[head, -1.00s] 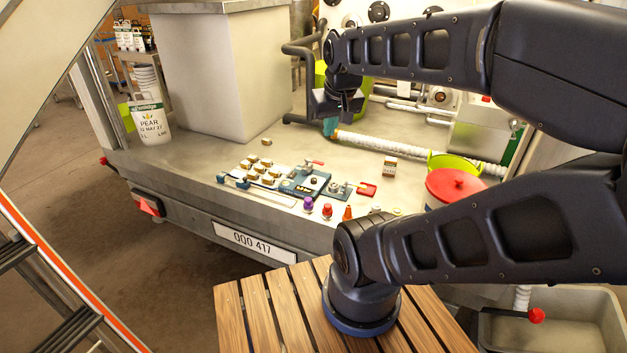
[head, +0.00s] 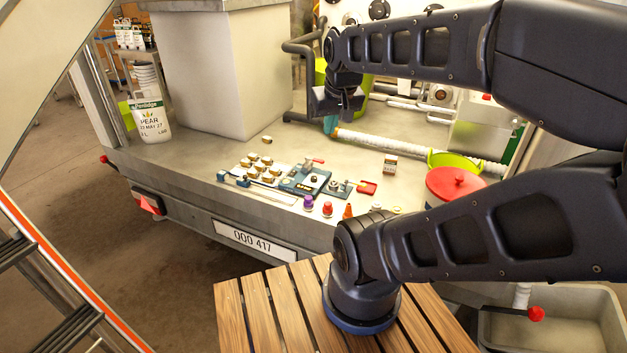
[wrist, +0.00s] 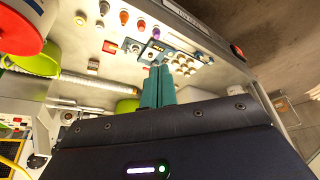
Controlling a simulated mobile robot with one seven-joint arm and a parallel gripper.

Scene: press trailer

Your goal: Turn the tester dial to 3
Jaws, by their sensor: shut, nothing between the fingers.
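The tester is a small blue-grey box (head: 290,186) lying on the trailer's bench, with a small dark dial (head: 314,178) on a pale plate. Its number setting is too small to read. In the wrist view the tester (wrist: 152,52) lies just beyond the fingertips, partly covered by them. My gripper (head: 329,127) has teal fingers, which are together and empty. It hangs above the bench, behind the tester and apart from it in the head view. The wrist view shows the closed fingers (wrist: 161,72) pointing toward the tester.
Several brass-coloured fittings (head: 262,170) sit left of the tester. Purple (head: 308,202), red and orange small parts stand along the front edge. A red-handled valve (head: 312,162) is close behind the tester. A white hose (head: 400,146) and a red-lidded tub (head: 455,183) are to the right.

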